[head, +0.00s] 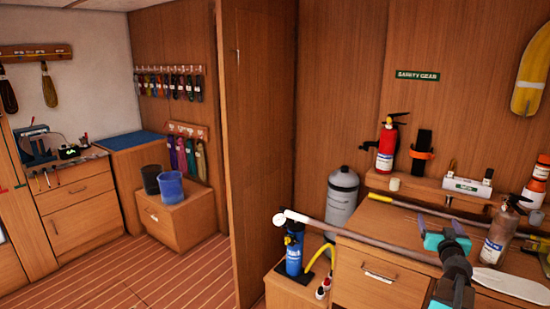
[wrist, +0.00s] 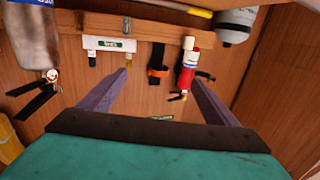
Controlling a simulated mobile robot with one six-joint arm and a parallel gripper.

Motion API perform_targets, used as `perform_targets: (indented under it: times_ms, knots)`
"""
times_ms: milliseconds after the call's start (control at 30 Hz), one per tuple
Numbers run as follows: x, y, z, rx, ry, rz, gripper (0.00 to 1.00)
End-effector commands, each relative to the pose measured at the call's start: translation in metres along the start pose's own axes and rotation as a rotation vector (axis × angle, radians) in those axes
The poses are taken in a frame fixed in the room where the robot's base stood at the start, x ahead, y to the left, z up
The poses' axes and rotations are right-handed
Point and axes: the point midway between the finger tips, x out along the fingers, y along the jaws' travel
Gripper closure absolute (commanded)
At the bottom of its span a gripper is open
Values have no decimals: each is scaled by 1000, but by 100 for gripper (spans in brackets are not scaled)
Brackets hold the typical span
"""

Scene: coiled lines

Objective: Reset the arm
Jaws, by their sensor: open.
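My gripper (head: 438,222) is teal with grey-purple fingers and hangs over the wooden desk at the right of the head view. In the wrist view its two fingers (wrist: 160,76) are spread apart with nothing between them. The wrist picture is upside down and looks toward the wood wall. My gripper is apart from the red fire extinguisher (head: 386,145), which also shows in the wrist view (wrist: 187,72).
A clear bottle (head: 500,235) stands on the desk right of my gripper. A long pale pole (head: 350,236) crosses the desk's front. A grey cylinder (head: 342,198) and a blue pump (head: 294,250) stand left. A wooden partition (head: 255,130) rises further left, with open floor beyond.

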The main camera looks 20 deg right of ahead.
Motion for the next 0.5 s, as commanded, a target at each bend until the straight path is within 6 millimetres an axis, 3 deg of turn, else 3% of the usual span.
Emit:
perform_targets:
  times_ms: [233, 500]
  knots:
    - [13, -97, 56, 17, -66, -119, 17]
    - [7, -208, 124, 82, -144, -240, 17]
